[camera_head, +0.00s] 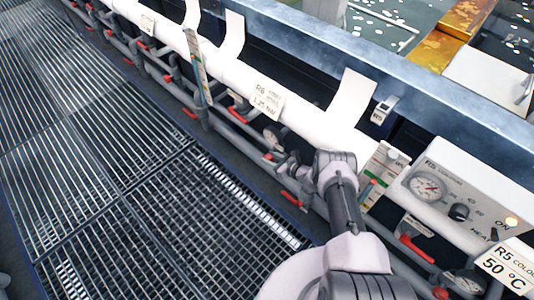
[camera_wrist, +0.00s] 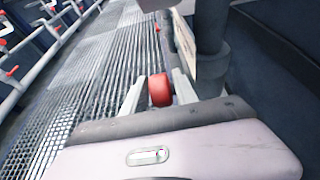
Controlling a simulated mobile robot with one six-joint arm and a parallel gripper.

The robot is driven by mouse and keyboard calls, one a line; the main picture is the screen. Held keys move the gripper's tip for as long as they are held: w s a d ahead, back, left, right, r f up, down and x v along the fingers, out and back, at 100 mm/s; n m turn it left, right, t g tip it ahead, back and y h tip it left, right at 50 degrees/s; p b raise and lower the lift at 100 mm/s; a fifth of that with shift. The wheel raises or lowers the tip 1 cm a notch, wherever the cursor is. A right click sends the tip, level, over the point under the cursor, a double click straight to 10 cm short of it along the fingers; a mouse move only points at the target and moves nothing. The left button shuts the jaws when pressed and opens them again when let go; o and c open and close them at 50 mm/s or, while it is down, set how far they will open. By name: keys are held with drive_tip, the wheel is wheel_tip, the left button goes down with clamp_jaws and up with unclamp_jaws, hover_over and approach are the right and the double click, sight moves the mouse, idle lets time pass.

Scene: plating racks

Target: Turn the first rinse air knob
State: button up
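In the head view my gripper (camera_head: 296,170) is low beside the grey pipework, under the white pipe and near the R6 label (camera_head: 266,94). Its fingertips are small and partly hidden by my wrist there. A small red part (camera_head: 268,157) shows on the pipe just left of it.
Grey pipes with several red handles (camera_head: 290,198) run beside the grated walkway (camera_head: 130,170). A control box (camera_head: 455,195) with a gauge and a dark knob stands at right, above the R5 50 °C label (camera_head: 508,264). The walkway is clear.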

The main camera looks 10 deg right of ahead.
drive_tip(key=shift+w+a+f, duration=0.2)
drive_tip(key=shift+w, duration=0.15)
drive_tip(key=shift+s, duration=0.15)
drive_tip(key=shift+c, duration=0.6)
clamp_jaws()
drive_tip(key=shift+s+d+t+y, duration=0.1)
drive_tip(key=shift+s+t+y, duration=0.05)
drive_tip(key=shift+t+y, duration=0.55)
drive_tip(key=shift+t, duration=0.1)
drive_tip(key=shift+o, duration=0.6)
unclamp_jaws()
drive_tip(key=shift+r, duration=0.1)
